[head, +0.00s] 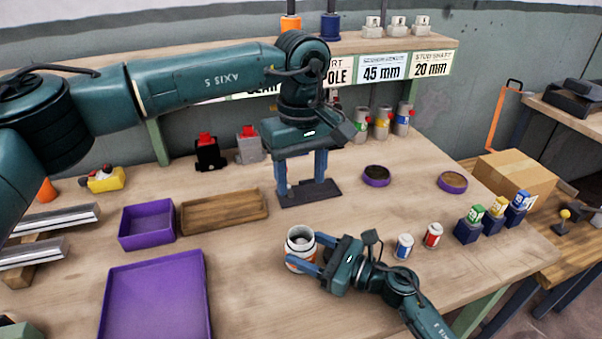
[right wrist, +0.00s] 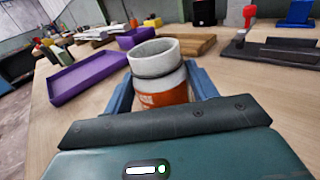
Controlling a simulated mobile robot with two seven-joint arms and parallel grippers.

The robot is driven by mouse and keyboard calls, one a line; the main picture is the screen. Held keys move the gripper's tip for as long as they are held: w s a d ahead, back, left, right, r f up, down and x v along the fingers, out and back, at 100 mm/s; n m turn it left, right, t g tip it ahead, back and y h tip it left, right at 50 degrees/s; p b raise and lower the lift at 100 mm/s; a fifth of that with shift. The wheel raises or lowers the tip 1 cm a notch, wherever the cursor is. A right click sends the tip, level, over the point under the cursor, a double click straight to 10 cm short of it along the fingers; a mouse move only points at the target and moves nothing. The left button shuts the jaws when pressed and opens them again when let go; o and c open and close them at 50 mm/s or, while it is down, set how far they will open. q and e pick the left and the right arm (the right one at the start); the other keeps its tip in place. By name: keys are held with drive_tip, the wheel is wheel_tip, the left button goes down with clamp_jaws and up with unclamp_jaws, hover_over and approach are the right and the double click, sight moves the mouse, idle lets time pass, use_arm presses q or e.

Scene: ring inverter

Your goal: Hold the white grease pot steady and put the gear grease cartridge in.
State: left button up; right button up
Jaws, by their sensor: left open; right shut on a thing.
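The white grease pot (head: 299,241), with an orange band and an open top, stands upright near the front middle of the table. My right gripper (head: 308,256) is shut around its body. In the right wrist view the pot (right wrist: 157,72) sits between the two blue fingers, its pale rim facing up. My left gripper (head: 303,190) is open and empty, pointing down over a dark flat plate (head: 325,190) behind the pot. Several grey cartridges with coloured bands (head: 382,124) stand at the back right. I cannot read which is the gear grease cartridge.
Two small cans, blue (head: 404,246) and red (head: 433,235), stand right of the pot. Two round purple dishes (head: 376,176) lie behind. A purple tray (head: 155,300), a purple bin (head: 147,224) and a wooden tray (head: 224,212) are left. A cardboard box (head: 514,178) is far right.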

drive_tip(key=o, duration=1.1)
